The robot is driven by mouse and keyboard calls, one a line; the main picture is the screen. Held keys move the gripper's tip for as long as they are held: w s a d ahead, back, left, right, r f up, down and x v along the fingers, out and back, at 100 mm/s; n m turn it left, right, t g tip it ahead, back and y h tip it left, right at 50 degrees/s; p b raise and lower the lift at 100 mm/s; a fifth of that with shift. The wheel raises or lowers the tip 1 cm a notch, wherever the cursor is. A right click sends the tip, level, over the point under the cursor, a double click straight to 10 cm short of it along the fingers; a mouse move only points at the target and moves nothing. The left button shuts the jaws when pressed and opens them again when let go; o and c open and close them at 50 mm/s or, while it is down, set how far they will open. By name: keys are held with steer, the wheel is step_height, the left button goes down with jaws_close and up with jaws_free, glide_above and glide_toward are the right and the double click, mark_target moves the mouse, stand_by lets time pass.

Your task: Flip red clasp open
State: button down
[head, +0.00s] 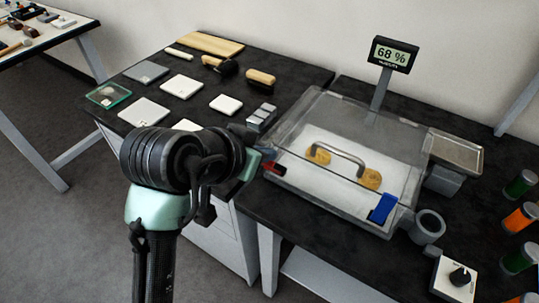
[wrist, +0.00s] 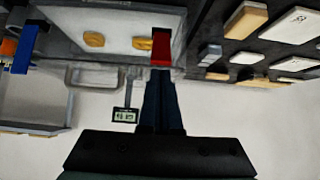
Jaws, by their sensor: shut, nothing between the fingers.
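The red clasp (head: 274,168) is at the front left of a clear-lidded case (head: 330,195), partly beside my arm in the head view. In the wrist view, which looks upside down, the red clasp (wrist: 161,48) stands straight beyond my fingertips. My gripper (wrist: 161,82) is shut and empty, its tips in line with the clasp and close to it; I cannot tell whether they touch. In the head view my arm hides the fingers. A blue clasp (head: 383,208) sits at the case's front right and also shows in the wrist view (wrist: 25,48).
The lid is down, with a grey handle (head: 338,152); two golden pieces (head: 370,179) lie inside. A humidity display (head: 393,55) stands behind. Grey blocks (head: 262,117) and white tiles (head: 226,104) lie on the left table. A grey cup (head: 427,228) stands right of the case.

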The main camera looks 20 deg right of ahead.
steer(key=shift+w+d+r, duration=0.15)
steer(key=shift+d, duration=0.05)
steer(key=shift+w+d, duration=0.4)
steer(key=shift+d, duration=0.1)
steer(key=w+d+r+p, duration=0.1)
steer(key=d+r+p, duration=0.1)
steer(key=r+p, duration=0.1)
steer(key=shift+w+p, duration=0.3)
steer(key=shift+w, duration=0.1)
steer(key=f+v, duration=0.1)
steer(key=v, duration=0.8)
steer(key=shift+s+a+b, duration=0.3)
steer(key=shift+s, duration=0.05)
